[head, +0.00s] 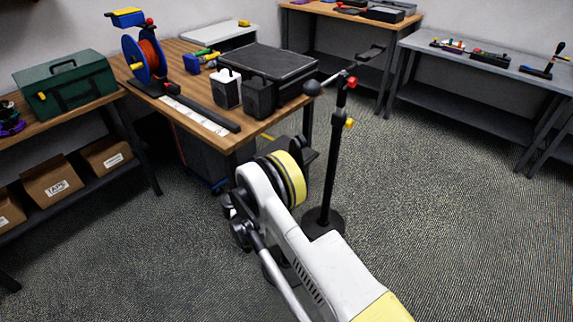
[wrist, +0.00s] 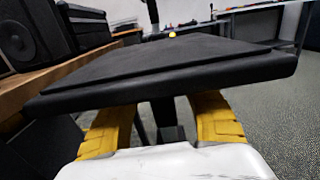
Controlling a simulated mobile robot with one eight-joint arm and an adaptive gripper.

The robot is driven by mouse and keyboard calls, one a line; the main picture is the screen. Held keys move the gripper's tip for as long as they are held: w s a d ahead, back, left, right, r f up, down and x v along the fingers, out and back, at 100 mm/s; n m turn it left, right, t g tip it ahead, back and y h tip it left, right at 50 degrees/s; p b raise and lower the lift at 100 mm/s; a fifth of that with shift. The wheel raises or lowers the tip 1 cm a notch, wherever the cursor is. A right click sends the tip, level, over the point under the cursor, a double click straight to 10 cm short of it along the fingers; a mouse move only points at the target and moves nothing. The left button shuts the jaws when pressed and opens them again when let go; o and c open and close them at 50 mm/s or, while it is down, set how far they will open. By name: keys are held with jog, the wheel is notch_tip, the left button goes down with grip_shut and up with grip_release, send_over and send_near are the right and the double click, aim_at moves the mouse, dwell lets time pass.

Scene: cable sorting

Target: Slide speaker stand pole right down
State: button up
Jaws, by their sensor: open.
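A flat black plate (wrist: 160,75) fills the middle of the wrist view, seen nearly edge-on. A dark upright post (wrist: 167,120), apparently the speaker stand pole, shows beneath it between the yellow fingers. My gripper (wrist: 163,108) is open, one finger on each side of the post and just under the plate. I cannot tell whether either finger touches the post. My arm hides the pole and most of my gripper there.
A black microphone stand (head: 333,165) with red and yellow knobs stands close on the right. The wooden table (head: 190,118) is at the left, holding a cable reel (head: 146,58) and black speakers (head: 260,97). Carpet (head: 430,190) is clear to the right.

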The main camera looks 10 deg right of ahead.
jog(key=v, duration=1.2)
